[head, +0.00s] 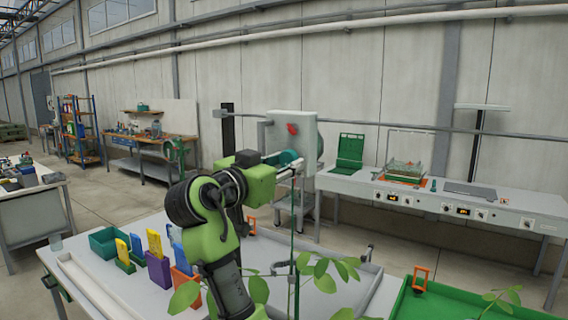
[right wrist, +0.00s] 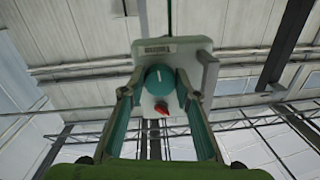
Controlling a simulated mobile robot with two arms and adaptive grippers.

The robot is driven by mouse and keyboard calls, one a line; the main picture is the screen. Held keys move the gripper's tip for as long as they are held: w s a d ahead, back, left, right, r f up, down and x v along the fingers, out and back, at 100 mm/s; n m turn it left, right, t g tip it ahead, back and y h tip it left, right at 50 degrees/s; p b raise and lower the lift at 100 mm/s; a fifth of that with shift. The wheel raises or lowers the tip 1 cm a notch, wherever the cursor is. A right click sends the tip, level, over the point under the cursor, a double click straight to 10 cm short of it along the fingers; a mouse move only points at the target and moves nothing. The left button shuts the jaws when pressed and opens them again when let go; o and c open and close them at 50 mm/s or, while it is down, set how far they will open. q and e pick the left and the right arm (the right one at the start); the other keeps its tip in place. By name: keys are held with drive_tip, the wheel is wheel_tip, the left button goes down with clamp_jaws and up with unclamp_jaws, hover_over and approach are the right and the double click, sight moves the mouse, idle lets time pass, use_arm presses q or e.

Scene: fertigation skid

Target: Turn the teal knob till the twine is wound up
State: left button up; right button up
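The teal knob (right wrist: 158,78) sits on the face of a pale box and bears a white mark. The box (head: 308,135) also carries a red lever (head: 292,128); it shows in the right wrist view too (right wrist: 161,109). My right gripper (head: 292,168) is at the box face. In the right wrist view its two fingers (right wrist: 160,82) lie on either side of the knob and appear closed on it. A thin green line, perhaps the twine (head: 293,215), runs down below the box. In the right wrist view a dark green line (right wrist: 169,18) leaves the box at the top. My left gripper is not in view.
Below my arm, a table holds a teal bin (head: 108,243), a purple holder (head: 158,269) and several coloured items. Leafy plants (head: 322,272) stand close in front. A green tray (head: 450,304) lies at the right. A long bench (head: 440,205) stands along the wall.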

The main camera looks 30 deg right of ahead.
drive_tip(key=shift+f+m+b, duration=0.2)
drive_tip(key=shift+m+b, duration=0.2)
drive_tip(key=shift+b, duration=0.55)
drive_tip(key=m+b, duration=0.6)
drive_tip(key=b, duration=0.1)
drive_tip(key=shift+w, duration=0.1)
drive_tip(key=m+b, duration=0.3)
drive_tip(key=m, duration=0.1)
drive_tip(key=shift+r+m+h, duration=0.15)
drive_tip(key=shift+m+h, duration=0.15)
drive_tip(key=m+b, duration=0.1)
drive_tip(key=m, duration=0.1)
drive_tip(key=shift+a+r+m, duration=0.1)
drive_tip(key=shift+m, duration=0.2)
drive_tip(key=shift+w+r+m+h+b, duration=0.1)
drive_tip(key=shift+m+h+b, duration=0.25)
drive_tip(key=shift+m, duration=1.25)
drive_tip(key=o, duration=1.1)
